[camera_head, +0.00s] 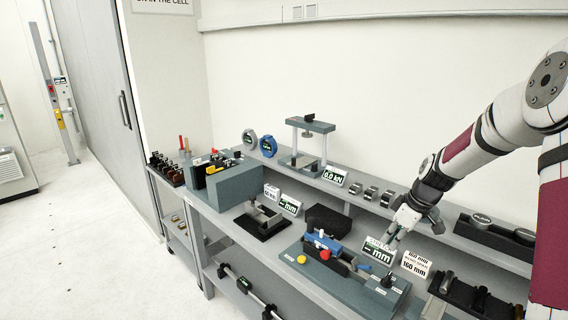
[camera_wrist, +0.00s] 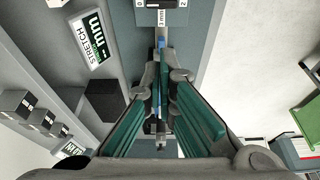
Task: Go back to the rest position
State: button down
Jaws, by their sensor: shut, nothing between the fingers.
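My gripper (camera_head: 391,241) hangs above the right part of the stretch fixture, near the white "STRETCH mm" sign (camera_head: 378,252). It is shut and empty. In the wrist view the gripper's green-padded fingers (camera_wrist: 164,85) come together over the fixture's grey-blue base (camera_wrist: 190,22). The fixture (camera_head: 345,279) sits on the bench with a blue clamp, a red knob and a yellow button. The sign also shows in the wrist view (camera_wrist: 93,38), left of the fingers. What lies directly under the fingertips is partly hidden by them.
A load frame (camera_head: 311,127) stands on the raised back shelf beside a "0.0 kN" sign (camera_head: 333,176) and several small metal blocks. A black block (camera_head: 327,219) lies behind the fixture. A dark rack (camera_head: 475,297) stands to its right. The floor at left (camera_head: 70,240) is clear.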

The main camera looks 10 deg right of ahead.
jog(key=s+a+r+m+h, duration=0.1)
jog(key=s+a+r, duration=0.45)
jog(key=r, duration=0.25)
jog(key=s+a+r+m+h, duration=0.1)
jog(key=s+a+r+m, duration=0.1)
jog(key=s+a+r, duration=0.55)
jog(key=s+a+r+m+t, duration=0.1)
jog(key=s+a+r+m, duration=0.1)
jog(key=s, duration=0.5)
jog(key=s+a+r+m+t+b, duration=0.1)
jog(key=s+a+r+m+t, duration=0.1)
jog(key=s, duration=0.6)
jog(key=shift+s+a+r+m+b, duration=0.3)
jog(key=shift+a+r, duration=0.45)
jog(key=shift+r, duration=0.15)
